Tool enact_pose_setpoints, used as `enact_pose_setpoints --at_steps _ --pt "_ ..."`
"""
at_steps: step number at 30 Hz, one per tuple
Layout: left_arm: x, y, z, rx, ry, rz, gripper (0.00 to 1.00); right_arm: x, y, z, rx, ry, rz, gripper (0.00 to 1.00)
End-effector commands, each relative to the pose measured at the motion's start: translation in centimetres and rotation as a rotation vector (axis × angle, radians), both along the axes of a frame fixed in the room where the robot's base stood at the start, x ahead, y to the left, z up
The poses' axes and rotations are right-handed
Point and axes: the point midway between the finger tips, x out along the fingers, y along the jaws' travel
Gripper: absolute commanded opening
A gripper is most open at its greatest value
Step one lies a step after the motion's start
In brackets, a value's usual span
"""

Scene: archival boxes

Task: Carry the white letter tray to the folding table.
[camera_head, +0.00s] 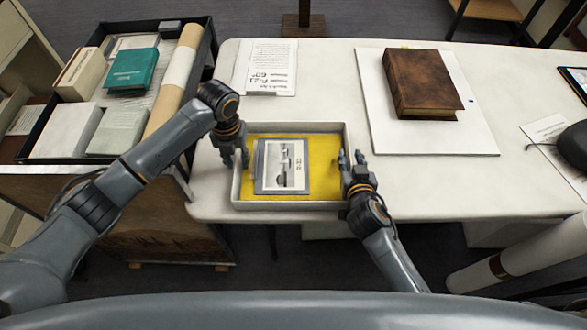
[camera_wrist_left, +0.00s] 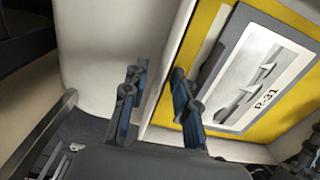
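The white letter tray (camera_head: 291,127) has a yellow floor and lies flat near the front edge of a white-topped table (camera_head: 320,80). A grey-framed photo card (camera_head: 282,166) marked R-31 lies in it. My left gripper (camera_head: 235,158) is at the tray's left wall. In the left wrist view its fingers (camera_wrist_left: 157,95) are apart, one over the yellow inside and one outside, with a gap at the wall. My right gripper (camera_head: 352,160) is at the right wall, its fingers apart on either side of the rim. Whether the fingers touch the walls is unclear.
A brown book (camera_head: 420,82) lies on a white board (camera_head: 440,135) at right. A printed sheet (camera_head: 266,68) lies behind the tray. A black-rimmed bin (camera_head: 40,100) of boxes and a tan roll stands at left. A white roll (camera_head: 520,252) leans at lower right.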

Motion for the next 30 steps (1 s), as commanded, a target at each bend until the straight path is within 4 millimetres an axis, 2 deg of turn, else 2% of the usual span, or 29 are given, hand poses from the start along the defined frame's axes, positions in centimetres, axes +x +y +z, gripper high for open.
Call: enact_pose_setpoints --at_steps 5,8,11,21,25,30 --pt "0.0 0.0 0.1 0.000 0.000 0.000 0.28 0.0 0.0 0.0 0.000 0.000 0.000 0.28" --pt "0.1 0.0 0.9 -0.001 -0.003 0.000 0.28 0.0 0.0 0.0 0.000 0.000 0.000 0.28" --pt "0.1 0.0 2.4 -0.002 -0.004 -0.001 0.28 0.0 0.0 0.0 0.000 0.000 0.000 0.28" --pt "0.1 0.0 9.4 -0.001 -0.004 -0.001 0.28 0.0 0.0 0.0 0.000 0.000 0.000 0.28" --pt "0.0 0.0 11.1 -0.001 -0.002 0.000 0.28 0.0 0.0 0.0 0.000 0.000 0.000 0.28" --pt "0.0 0.0 12.0 0.000 -0.001 0.000 0.28 -0.4 0.0 0.1 0.001 0.000 0.001 0.28"
